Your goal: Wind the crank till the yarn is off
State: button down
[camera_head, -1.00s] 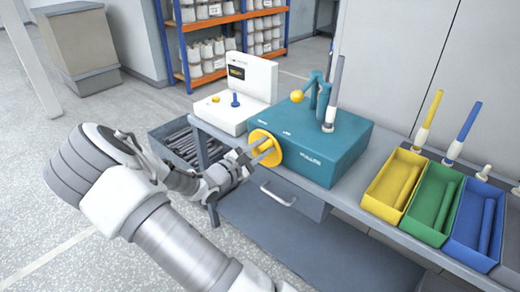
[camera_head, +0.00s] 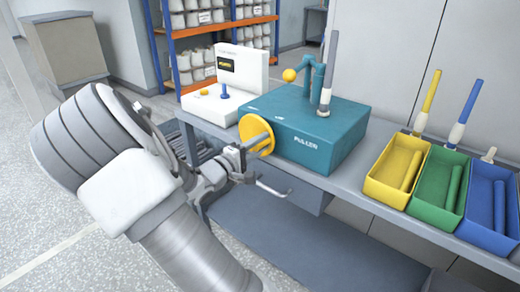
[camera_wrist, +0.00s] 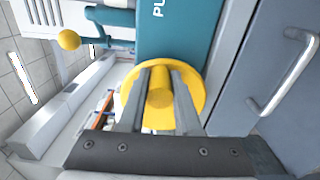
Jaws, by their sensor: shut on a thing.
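The teal puller box (camera_head: 305,132) stands on the bench with a yellow crank disc (camera_head: 252,125) on its front left side. My gripper (camera_head: 258,143) reaches the disc from the left. In the wrist view, the two grey fingers of my gripper (camera_wrist: 160,72) lie on either side of the yellow crank handle (camera_wrist: 158,105), in front of the crank disc (camera_wrist: 188,80), and are shut on it. On top of the box stand a teal arm with a yellow ball (camera_head: 289,75) and an upright grey rod (camera_head: 329,65) with a white lower part (camera_head: 325,98). I cannot make out any yarn clearly.
A white machine (camera_head: 238,75) stands left of the box. Yellow (camera_head: 372,186), green (camera_head: 412,204) and blue (camera_head: 470,232) trays stand on the right of the bench, with upright rods behind. A drawer handle (camera_wrist: 288,75) is close to my gripper.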

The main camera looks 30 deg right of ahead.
jog(key=shift+f+m, duration=0.1)
jog(key=shift+m, duration=0.2)
jog(key=c, duration=0.6)
grip_release()
jog(key=p+v, duration=0.3)
jog(key=v, duration=1.4)
jog(key=shift+a, duration=0.2)
jog(key=shift+s, duration=0.1)
